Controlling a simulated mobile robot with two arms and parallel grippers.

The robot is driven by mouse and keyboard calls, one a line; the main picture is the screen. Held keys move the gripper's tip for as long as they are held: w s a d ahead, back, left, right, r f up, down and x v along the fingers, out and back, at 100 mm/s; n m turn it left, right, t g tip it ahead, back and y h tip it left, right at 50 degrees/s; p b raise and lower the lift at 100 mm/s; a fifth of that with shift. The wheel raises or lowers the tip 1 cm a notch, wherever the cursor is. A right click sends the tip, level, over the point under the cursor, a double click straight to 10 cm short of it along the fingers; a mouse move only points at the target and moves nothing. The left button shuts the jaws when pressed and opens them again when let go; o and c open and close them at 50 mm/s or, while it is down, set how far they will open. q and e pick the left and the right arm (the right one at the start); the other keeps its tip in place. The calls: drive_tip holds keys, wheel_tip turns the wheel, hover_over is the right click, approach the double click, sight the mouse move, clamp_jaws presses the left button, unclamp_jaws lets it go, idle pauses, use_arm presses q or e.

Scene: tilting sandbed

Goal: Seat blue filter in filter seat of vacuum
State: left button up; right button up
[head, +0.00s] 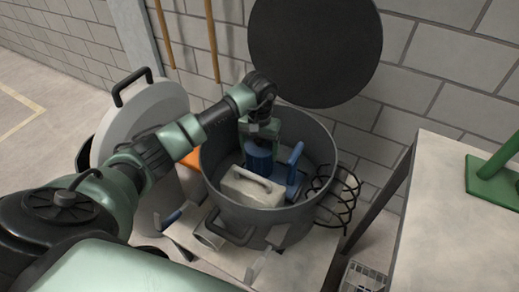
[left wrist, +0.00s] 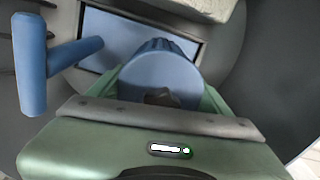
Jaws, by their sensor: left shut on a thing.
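My left gripper (head: 262,139) reaches down into a large grey drum (head: 232,212) and is shut on the blue filter (head: 258,158), a ribbed cylinder. In the left wrist view the filter (left wrist: 160,72) sits between the green fingers, with a dark knob on its top. Below it is a blue rectangular panel with a dark border (left wrist: 115,25). I cannot tell whether the filter touches this panel or which part is the filter seat. A blue bar handle (head: 294,158) stands to the right of the filter. My right gripper is not in view.
A cream block with a handle (head: 250,190) lies in the drum, in front of the filter. A table (head: 445,200) bears a green stand (head: 492,182).

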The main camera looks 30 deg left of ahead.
use_arm(q)
drive_tip(key=o, duration=2.1)
drive_tip(key=shift+c, duration=0.2)
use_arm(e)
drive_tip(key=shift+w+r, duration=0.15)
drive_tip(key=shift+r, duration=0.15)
use_arm(q)
wheel_tip(320, 180, up, 2)
drive_tip(key=shift+w+r, duration=0.1)
drive_tip(key=shift+r, duration=0.05)
wheel_tip(320, 180, up, 10)
drive_tip(key=shift+p, duration=0.6)
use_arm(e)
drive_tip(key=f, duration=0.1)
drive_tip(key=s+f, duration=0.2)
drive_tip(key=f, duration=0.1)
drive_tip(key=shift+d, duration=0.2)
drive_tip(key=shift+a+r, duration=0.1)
